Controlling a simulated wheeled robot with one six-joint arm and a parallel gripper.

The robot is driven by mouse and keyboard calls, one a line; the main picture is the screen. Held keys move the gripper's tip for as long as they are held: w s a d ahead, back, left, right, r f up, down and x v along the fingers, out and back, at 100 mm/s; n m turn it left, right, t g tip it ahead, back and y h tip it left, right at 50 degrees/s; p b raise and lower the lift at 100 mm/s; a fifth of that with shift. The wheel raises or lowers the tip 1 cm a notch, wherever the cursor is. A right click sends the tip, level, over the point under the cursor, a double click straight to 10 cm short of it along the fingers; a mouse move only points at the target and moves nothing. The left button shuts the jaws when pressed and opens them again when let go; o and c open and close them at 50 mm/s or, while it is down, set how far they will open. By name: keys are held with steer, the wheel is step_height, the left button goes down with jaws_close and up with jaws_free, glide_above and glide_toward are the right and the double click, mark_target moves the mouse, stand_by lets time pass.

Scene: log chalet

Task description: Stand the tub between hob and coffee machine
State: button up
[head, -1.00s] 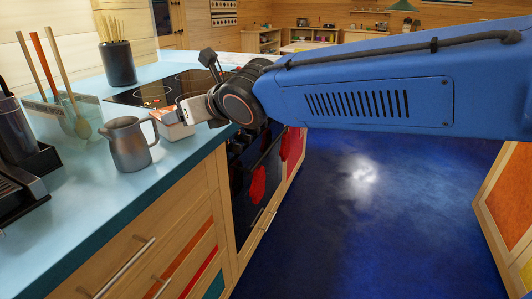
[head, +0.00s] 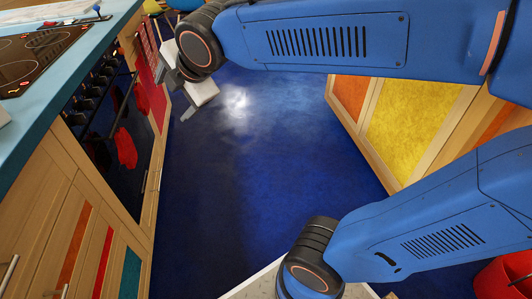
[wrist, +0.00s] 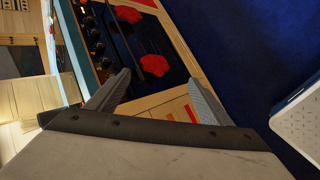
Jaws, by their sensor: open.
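My gripper (head: 182,94) is over the open floor in front of the oven, to the right of the counter. In the wrist view my gripper (wrist: 155,96) has its two fingers apart with nothing between them. The hob (head: 32,55) is set in the blue counter at the upper left of the head view. A sliver of a pale object (head: 3,116) shows on the counter at the left edge; too little shows to tell what it is. I cannot make out the tub or the coffee machine in either current view.
The oven front (head: 105,115) with red mitts is below the hob; it also shows in the wrist view (wrist: 130,50). The blue counter edge (head: 62,90) runs along the left. Cabinets with coloured panels (head: 410,120) stand on the right. The blue floor (head: 240,170) between is clear.

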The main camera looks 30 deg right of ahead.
steer(key=s+d+f+m+g+h, duration=0.1)
steer(key=s+d+f+m+g, duration=0.1)
steer(key=s+d+f+m, duration=0.4)
steer(key=s+d+f+m+g+h, duration=0.1)
steer(key=s+d+f+m, duration=0.5)
steer(key=s+d+m, duration=0.3)
steer(key=s+m, duration=0.3)
steer(key=m, duration=0.3)
steer(key=shift+s+f+g, duration=0.15)
steer(key=shift+s+g, duration=0.1)
steer(key=shift+g, duration=0.15)
